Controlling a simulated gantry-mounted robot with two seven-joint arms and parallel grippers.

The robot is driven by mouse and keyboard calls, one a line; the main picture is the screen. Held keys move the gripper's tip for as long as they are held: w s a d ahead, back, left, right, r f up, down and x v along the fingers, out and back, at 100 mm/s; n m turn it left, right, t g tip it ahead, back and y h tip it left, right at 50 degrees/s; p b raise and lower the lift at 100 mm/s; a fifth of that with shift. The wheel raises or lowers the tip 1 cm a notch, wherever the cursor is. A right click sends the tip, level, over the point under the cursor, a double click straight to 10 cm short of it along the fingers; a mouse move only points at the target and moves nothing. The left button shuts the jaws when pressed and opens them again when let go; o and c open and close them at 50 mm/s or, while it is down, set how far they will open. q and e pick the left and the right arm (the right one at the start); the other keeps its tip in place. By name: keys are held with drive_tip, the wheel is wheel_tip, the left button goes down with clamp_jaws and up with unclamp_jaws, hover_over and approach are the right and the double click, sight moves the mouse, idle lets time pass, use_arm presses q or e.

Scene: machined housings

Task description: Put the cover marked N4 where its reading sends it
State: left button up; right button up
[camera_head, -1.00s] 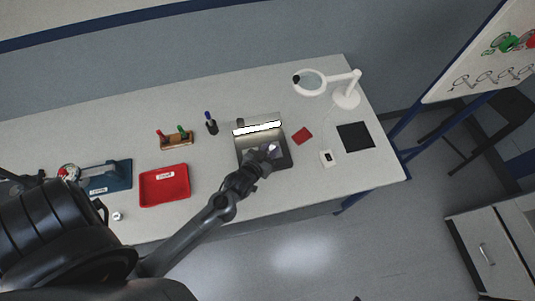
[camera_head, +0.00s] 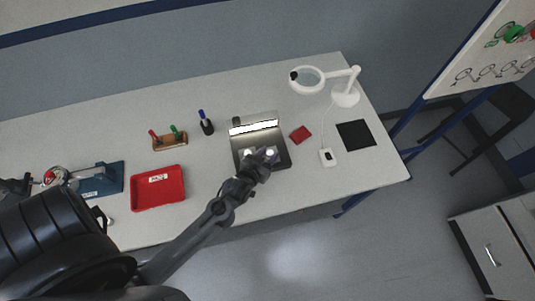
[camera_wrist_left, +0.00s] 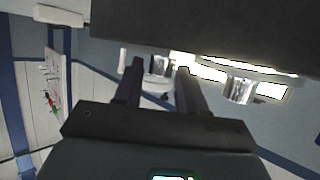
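My left gripper (camera_head: 262,154) is over the front of a dark metal station with a bright light strip (camera_head: 254,127). In the left wrist view its two fingers (camera_wrist_left: 160,70) stand apart with a gap. A second shiny cylinder (camera_wrist_left: 238,90) stands to the right, under the light. In the head view two small bright pieces (camera_head: 248,153) show by the fingertips. No N4 mark is readable, so I cannot tell which is that cover. My right gripper is not clearly seen.
A red labelled tray (camera_head: 158,188), a blue fixture (camera_head: 98,181) and a wooden marker stand (camera_head: 170,141) are on the left. A red pad (camera_head: 300,134), a black mat (camera_head: 356,134) and a white magnifier lamp (camera_head: 346,92) are on the right. The front right is clear.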

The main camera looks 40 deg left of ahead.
use_arm(q)
drive_tip(key=shift+o, duration=0.7)
